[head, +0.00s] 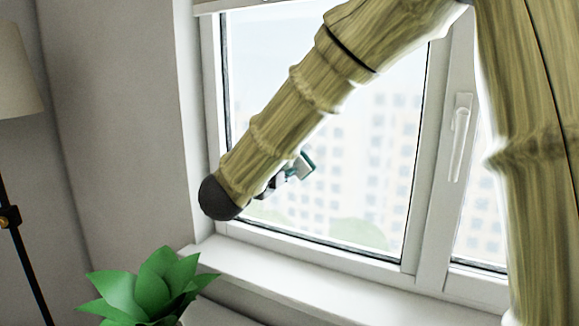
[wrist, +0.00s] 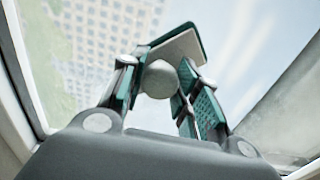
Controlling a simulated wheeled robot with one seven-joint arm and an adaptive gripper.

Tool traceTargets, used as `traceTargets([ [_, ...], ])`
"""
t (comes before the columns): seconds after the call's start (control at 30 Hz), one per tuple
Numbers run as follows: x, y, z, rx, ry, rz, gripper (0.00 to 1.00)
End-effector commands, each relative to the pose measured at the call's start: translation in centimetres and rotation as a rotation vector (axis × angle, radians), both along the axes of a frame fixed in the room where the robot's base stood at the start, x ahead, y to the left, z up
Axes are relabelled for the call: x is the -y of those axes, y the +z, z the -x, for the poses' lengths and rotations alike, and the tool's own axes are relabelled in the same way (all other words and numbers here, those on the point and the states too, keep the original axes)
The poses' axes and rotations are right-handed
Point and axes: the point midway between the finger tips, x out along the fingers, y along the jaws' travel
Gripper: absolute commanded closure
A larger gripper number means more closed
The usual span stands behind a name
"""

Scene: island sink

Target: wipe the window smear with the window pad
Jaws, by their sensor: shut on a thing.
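The window pad (head: 305,165) is a small pale block with a teal layer, in front of the left window pane (head: 375,150). In the wrist view the pad (wrist: 178,45) is tilted, with a round grey knob (wrist: 160,79) between my fingers. My gripper (wrist: 162,88) is shut on that knob. In the head view my gripper (head: 285,175) is partly hidden behind my arm. I cannot tell whether the pad touches the glass. I cannot make out the smear in either view; my arm covers part of the pane.
The white window frame and its handle (head: 459,138) stand right of the pane. The sill (head: 300,283) runs below. A green plant (head: 150,290) is at the lower left, and a floor lamp (head: 15,70) is at the far left. The wall between lamp and window is bare.

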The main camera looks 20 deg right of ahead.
Motion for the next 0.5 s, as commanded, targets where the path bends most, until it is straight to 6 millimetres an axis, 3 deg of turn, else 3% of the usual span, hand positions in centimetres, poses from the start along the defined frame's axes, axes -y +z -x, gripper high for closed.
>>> traceTargets([
  [0.5,-1.4,-0.1,-1.8,0.0,-0.001,0.0,0.88],
])
